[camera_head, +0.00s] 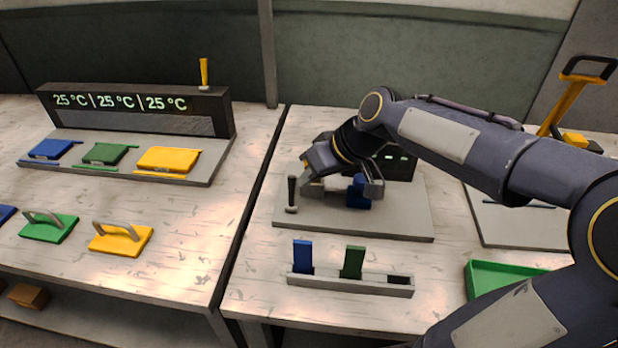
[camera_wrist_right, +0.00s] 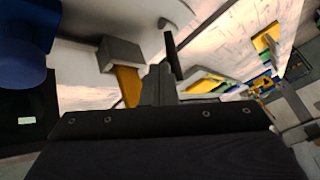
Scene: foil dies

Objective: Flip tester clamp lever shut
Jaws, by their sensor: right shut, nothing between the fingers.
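The tester stands on a grey base plate (camera_head: 395,222) on the right-hand table. Its clamp lever (camera_head: 292,190), a black handle, stands roughly upright at the plate's left end; a dark bar that looks like it shows in the wrist view (camera_wrist_right: 172,48). A blue part (camera_head: 358,192) sits on the tester, right of the lever. My right gripper (camera_head: 312,186) is shut and empty, low over the plate just right of the lever; I cannot tell whether they touch. Its shut fingers (camera_wrist_right: 160,88) show in the wrist view. My arm partly hides the tester. My left gripper is out of view.
A grey rack (camera_head: 350,285) with a blue and a green piece stands in front of the plate. A green tray (camera_head: 500,275) is at right. A yellow-levered press (camera_head: 560,105) stands behind my arm. The left table holds a temperature station (camera_head: 130,110) and coloured handled blocks.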

